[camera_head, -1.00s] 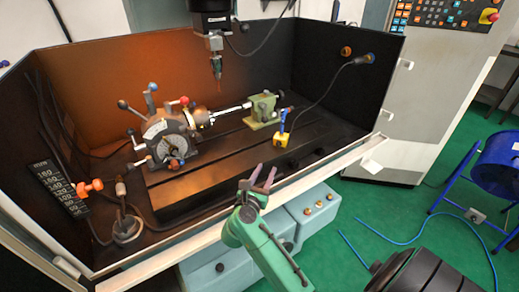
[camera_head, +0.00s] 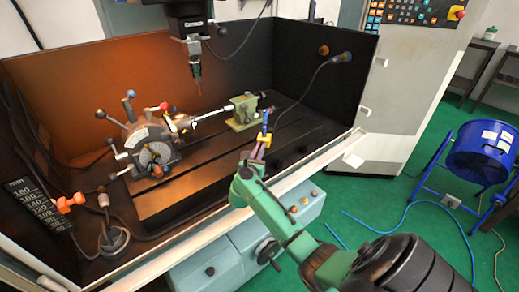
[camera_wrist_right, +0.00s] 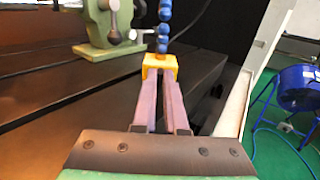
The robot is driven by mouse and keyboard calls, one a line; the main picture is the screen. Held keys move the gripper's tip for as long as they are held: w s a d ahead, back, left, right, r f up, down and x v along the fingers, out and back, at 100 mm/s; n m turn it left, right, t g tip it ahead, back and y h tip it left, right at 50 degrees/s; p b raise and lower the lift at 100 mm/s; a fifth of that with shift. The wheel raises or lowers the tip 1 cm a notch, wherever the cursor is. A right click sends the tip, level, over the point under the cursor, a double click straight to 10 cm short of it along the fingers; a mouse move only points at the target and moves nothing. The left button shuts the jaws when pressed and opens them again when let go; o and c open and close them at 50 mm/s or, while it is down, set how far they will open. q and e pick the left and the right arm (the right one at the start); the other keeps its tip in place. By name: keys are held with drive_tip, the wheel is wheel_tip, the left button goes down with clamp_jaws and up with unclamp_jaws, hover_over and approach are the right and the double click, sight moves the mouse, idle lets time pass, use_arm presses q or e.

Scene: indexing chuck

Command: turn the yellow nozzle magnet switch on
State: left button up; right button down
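The yellow nozzle magnet base (camera_head: 266,139) stands near the front right of the machine bed, with a blue segmented hose (camera_head: 266,120) rising from it. In the right wrist view the yellow base (camera_wrist_right: 160,60) is straight ahead, below the blue hose (camera_wrist_right: 163,27). My right gripper (camera_head: 260,151) is at the near side of the base. Its two mauve fingers (camera_wrist_right: 161,80) overlap the lower part of the base, with a narrow gap between them. The switch is hidden, and I cannot tell whether the fingertips touch or hold anything. My left gripper is not in view.
A green tailstock (camera_head: 242,112) stands just behind the magnet, and the indexing chuck (camera_head: 150,148) is to the left. The front enclosure rail (camera_head: 315,165) runs below my right arm. A spindle (camera_head: 196,60) hangs above the bed.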

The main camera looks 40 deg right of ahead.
drive_tip(key=shift+f+m+b, duration=0.25)
drive_tip(key=shift+m+b, duration=0.4)
drive_tip(key=shift+b, duration=0.15)
drive_tip(key=shift+f+m+b, duration=0.2)
drive_tip(key=shift+m+b, duration=0.45)
drive_tip(key=shift+b, duration=0.15)
drive_tip(key=shift+r+m, duration=0.15)
drive_tip(key=shift+m, duration=0.25)
drive_tip(key=shift+r, duration=0.15)
drive_tip(key=shift+s, duration=0.1)
drive_tip(key=c, duration=0.9)
unclamp_jaws()
